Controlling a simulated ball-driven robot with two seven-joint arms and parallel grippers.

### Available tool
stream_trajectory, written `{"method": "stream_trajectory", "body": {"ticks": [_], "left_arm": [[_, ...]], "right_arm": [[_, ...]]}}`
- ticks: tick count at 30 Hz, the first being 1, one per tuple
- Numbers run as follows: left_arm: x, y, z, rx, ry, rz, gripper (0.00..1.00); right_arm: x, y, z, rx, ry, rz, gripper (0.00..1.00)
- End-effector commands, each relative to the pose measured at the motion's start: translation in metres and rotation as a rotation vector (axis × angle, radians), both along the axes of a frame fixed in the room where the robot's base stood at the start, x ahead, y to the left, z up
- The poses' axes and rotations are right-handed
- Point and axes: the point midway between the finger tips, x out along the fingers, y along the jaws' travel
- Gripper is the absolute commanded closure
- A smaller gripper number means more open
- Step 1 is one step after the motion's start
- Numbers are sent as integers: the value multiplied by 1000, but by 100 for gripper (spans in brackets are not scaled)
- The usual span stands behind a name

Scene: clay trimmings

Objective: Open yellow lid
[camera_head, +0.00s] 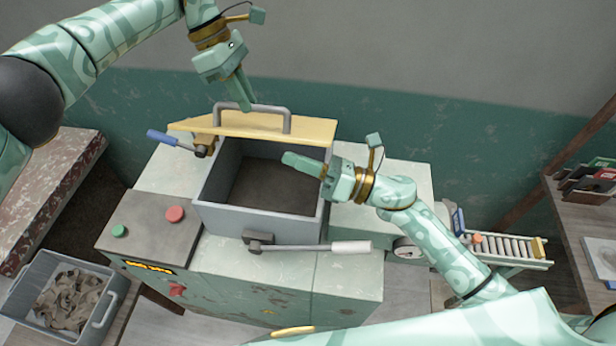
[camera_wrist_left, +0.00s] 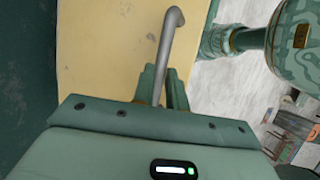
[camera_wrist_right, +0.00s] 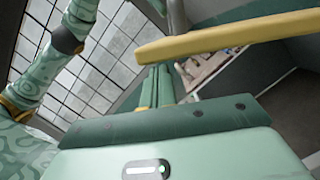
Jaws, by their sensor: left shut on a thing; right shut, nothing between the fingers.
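The yellow lid (camera_head: 308,129) is raised and tilted at the back of the grey box (camera_head: 258,222), whose inside is exposed, with a dark bottom. The lid has a grey bar handle (camera_head: 288,121). My left gripper (camera_head: 246,104) is shut on this handle from above; the left wrist view shows its fingers on the handle (camera_wrist_left: 168,45) in front of the yellow lid (camera_wrist_left: 100,60). My right gripper (camera_head: 287,158) is shut and empty, above the right part of the box opening. The lid's yellow edge (camera_wrist_right: 235,34) lies just beyond its fingertips in the right wrist view.
A white-handled lever (camera_head: 350,247) is at the box's front and a blue-handled lever (camera_head: 162,138) at its back left. A panel with a red button (camera_head: 175,214) and a green button (camera_head: 119,231) is left. A bin (camera_head: 27,291) of scraps stands lower left, a roller conveyor (camera_head: 505,246) right.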

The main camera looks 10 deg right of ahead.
Motion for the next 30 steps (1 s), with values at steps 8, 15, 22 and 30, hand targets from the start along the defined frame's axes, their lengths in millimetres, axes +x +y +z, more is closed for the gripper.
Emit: {"method": "stream_trajectory", "body": {"ticks": [8, 15, 22, 30], "left_arm": [[2, 1, -3, 5, -10, 1, 100], [2, 1, -3, 6, -9, 0, 100], [1, 1, -4, 7, -8, -1, 100], [0, 1, -5, 8, 1, -2, 66]], "right_arm": [[6, -3, 9, 0, 0, 0, 100], [6, -3, 9, 0, 0, 0, 100], [17, -6, 27, 0, -3, -2, 100], [19, -8, 29, 6, -7, -8, 100]]}}
